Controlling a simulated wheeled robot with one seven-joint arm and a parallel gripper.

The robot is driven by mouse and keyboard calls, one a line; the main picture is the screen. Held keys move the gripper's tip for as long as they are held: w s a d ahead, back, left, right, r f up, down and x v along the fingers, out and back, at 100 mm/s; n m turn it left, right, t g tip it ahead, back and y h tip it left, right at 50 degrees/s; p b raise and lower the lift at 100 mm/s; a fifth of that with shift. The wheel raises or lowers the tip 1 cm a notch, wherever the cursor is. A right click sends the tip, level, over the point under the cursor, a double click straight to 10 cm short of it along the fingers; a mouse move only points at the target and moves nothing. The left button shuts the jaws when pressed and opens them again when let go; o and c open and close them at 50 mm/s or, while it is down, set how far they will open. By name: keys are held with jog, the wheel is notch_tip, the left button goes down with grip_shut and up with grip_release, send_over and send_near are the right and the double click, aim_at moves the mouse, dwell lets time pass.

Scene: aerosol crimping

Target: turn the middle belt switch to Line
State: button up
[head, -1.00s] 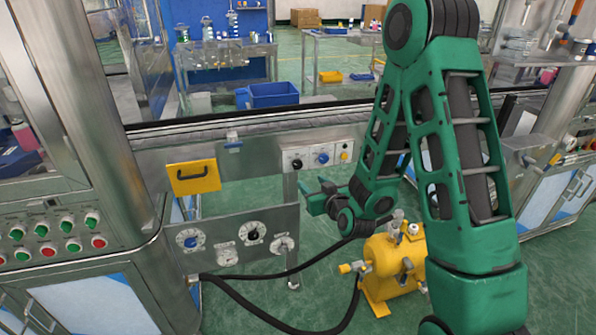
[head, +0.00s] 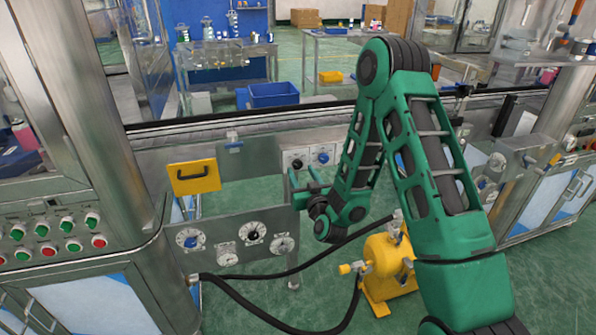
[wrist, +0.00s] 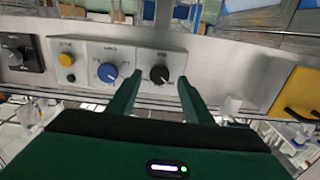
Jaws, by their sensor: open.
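A grey switch box on the metal rail holds a black knob (head: 297,164) and a blue knob (head: 323,157) beside it. In the wrist view the black knob (wrist: 159,74) faces me, with the blue knob (wrist: 107,72) to its left and a yellow button (wrist: 66,60) further left. The labels are too small to read, so I cannot tell which one is the belt switch. My gripper (wrist: 159,78) is open and empty, its fingers on either side of the black knob in the picture; contact is not visible. In the head view my gripper (head: 302,174) is just below the box.
A panel with several dials (head: 253,232) hangs below left of my gripper. A yellow plate with a handle (head: 194,178) is left of the switch box. A yellow compressor (head: 388,265) with black hoses stands on the floor below my arm. Another black knob (wrist: 12,57) is at far left.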

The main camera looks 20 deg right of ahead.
aim_at(297, 166)
jog(key=shift+w, duration=1.5)
jog(key=c, duration=1.1)
jog(key=shift+o, duration=0.2)
jog(key=shift+a, duration=0.1)
jog(key=shift+m, duration=0.3)
jog(key=m, duration=0.4)
jog(key=shift+m, duration=2.6)
